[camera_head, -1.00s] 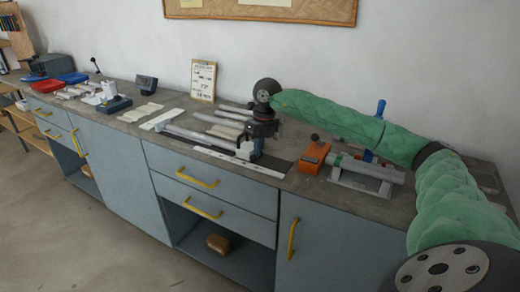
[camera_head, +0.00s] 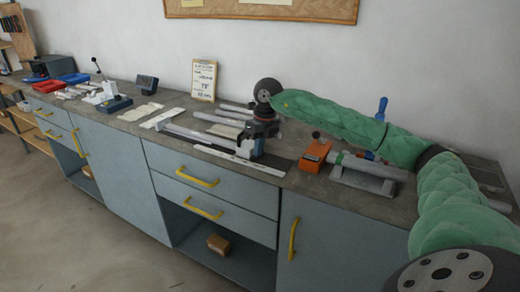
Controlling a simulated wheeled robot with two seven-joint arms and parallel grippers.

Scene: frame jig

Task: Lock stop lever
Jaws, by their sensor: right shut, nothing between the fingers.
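My right gripper (camera_head: 250,150) is shut and empty. It points down at the white stop block on the long measuring fixture near the bench's front edge. The small stop lever cannot be made out; the gripper hides much of that spot. The ruler strip (camera_head: 236,160) of the fixture runs along the front edge, with a grey tube (camera_head: 192,134) lying behind it. Whether the fingers touch the stop is too small to tell. My left gripper is not in view.
An orange clamp (camera_head: 314,155) with a grey tube (camera_head: 372,168) on a stand sits to the right, beneath my right arm. A blue handle (camera_head: 381,108) rises behind the arm. Loose tubes (camera_head: 224,131), a propped card (camera_head: 204,80) and a blue device (camera_head: 115,103) stand on the bench.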

